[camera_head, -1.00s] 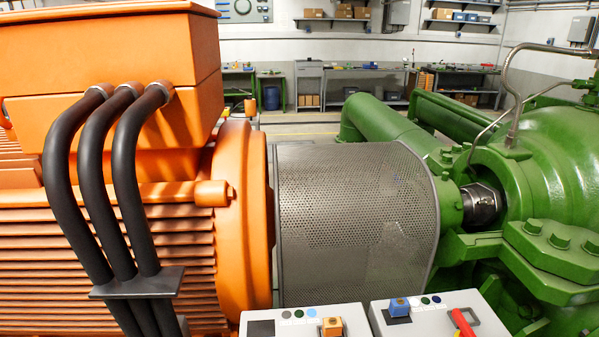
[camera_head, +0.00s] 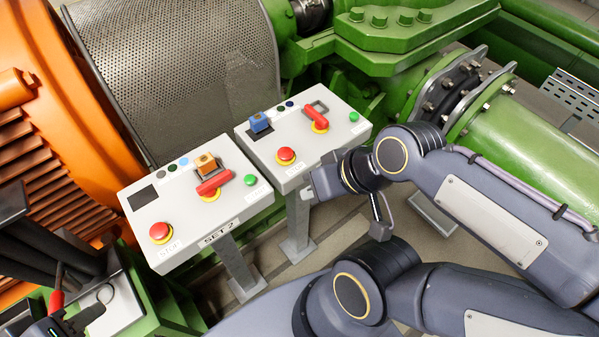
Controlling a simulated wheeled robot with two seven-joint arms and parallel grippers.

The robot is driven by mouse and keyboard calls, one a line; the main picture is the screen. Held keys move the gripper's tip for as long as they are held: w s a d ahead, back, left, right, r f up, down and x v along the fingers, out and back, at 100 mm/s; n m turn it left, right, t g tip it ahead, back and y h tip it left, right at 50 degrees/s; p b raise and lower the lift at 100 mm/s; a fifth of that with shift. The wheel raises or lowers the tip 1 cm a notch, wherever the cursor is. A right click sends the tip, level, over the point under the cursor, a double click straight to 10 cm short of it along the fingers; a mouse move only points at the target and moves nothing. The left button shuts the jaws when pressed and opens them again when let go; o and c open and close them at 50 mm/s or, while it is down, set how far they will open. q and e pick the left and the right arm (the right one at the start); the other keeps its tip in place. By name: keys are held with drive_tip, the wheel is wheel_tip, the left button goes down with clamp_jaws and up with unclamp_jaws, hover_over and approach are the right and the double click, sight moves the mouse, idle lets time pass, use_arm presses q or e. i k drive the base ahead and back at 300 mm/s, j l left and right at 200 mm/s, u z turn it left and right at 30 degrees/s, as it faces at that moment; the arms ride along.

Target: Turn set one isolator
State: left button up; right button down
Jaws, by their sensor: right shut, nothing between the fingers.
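Two grey control panels stand on posts. The nearer panel (camera_head: 150,205) is labelled SET 2 and has a red isolator handle (camera_head: 213,183) on a yellow base. The farther panel (camera_head: 283,153) has a similar red isolator handle (camera_head: 316,117); its front label is hidden. My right gripper (camera_head: 309,192) is shut and empty, beside the farther panel's near right edge, below and apart from its handle; whether it touches the panel is unclear. My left gripper (camera_head: 62,325) is partly cut off at the lower left, beside a small red object (camera_head: 56,301); its jaws are unclear.
Red stop buttons (camera_head: 161,232) and (camera_head: 286,155) sit on the panels, with green buttons, an orange block (camera_head: 206,162) and a blue block (camera_head: 260,122). A mesh guard (camera_head: 180,70), orange motor (camera_head: 75,110) and green pump (camera_head: 400,45) stand behind. My arms cover the lower right.

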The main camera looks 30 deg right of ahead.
sight(321, 122)
drive_tip(key=z, duration=1.3)
drive_tip(key=i+l+u, duration=0.1)
drive_tip(key=u, duration=0.35)
drive_tip(key=i+l+u, duration=0.15)
drive_tip(key=u, duration=0.25)
drive_tip(key=l+u, duration=0.2)
drive_tip(key=u, duration=0.25)
drive_tip(key=i+l, duration=0.05)
